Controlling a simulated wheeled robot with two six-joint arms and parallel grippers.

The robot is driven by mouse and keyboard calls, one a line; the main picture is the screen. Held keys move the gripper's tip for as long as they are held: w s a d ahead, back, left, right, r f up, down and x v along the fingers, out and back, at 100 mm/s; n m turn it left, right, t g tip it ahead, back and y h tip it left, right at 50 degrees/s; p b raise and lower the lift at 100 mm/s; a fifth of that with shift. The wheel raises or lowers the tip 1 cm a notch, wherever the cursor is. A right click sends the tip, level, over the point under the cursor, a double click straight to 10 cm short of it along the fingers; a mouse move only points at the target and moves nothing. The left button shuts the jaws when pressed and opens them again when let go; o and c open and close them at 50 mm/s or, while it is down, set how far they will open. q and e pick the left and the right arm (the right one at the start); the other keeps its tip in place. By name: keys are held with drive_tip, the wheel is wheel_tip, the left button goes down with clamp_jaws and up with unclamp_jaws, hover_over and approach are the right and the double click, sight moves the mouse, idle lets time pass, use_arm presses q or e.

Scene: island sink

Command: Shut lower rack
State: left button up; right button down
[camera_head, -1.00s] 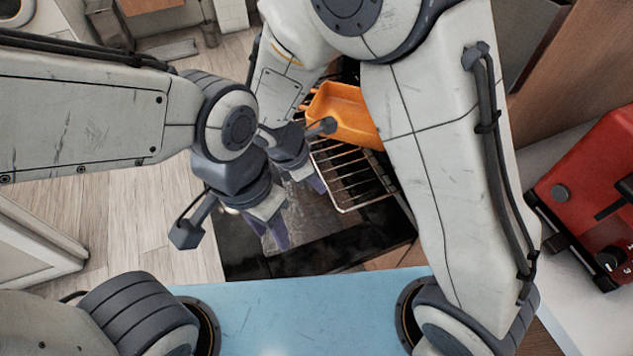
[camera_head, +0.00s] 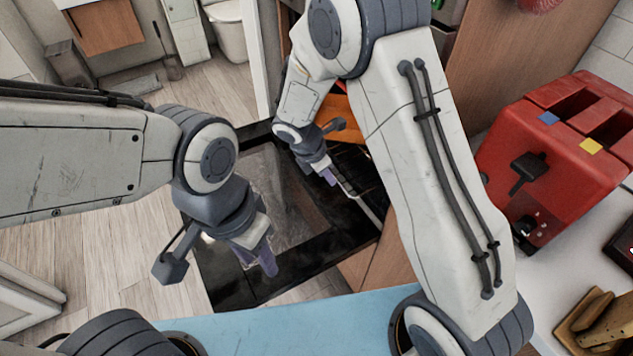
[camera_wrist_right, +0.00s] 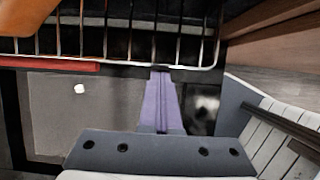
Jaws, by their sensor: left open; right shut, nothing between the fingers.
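The lower rack (camera_head: 368,208) is a metal wire rack at the open dishwasher, partly hidden behind my right arm. An orange container (camera_head: 343,110) sits in it. The dishwasher door (camera_head: 300,268) lies folded down, dark-framed with a grey inner panel. My right gripper (camera_head: 329,178) is shut and empty at the rack's front edge. In the right wrist view its fingers (camera_wrist_right: 160,82) meet the rack's front rim (camera_wrist_right: 188,66); whether they touch cannot be told for sure. My left gripper (camera_head: 262,262) is open and empty above the door, apart from the rack.
A wooden cabinet panel (camera_head: 540,50) rises behind. Wooden floor (camera_head: 110,240) is clear left of the door.

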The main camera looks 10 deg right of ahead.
sight(359, 168)
drive_tip(key=w+d, duration=0.1)
drive_tip(key=d, duration=0.1)
drive_tip(key=w+d+p, duration=0.1)
drive_tip(key=d, duration=0.2)
drive_tip(key=w+d+p, duration=0.1)
drive_tip(key=d, duration=0.2)
drive_tip(key=shift+w+d, duration=0.15)
drive_tip(key=shift+w, duration=0.05)
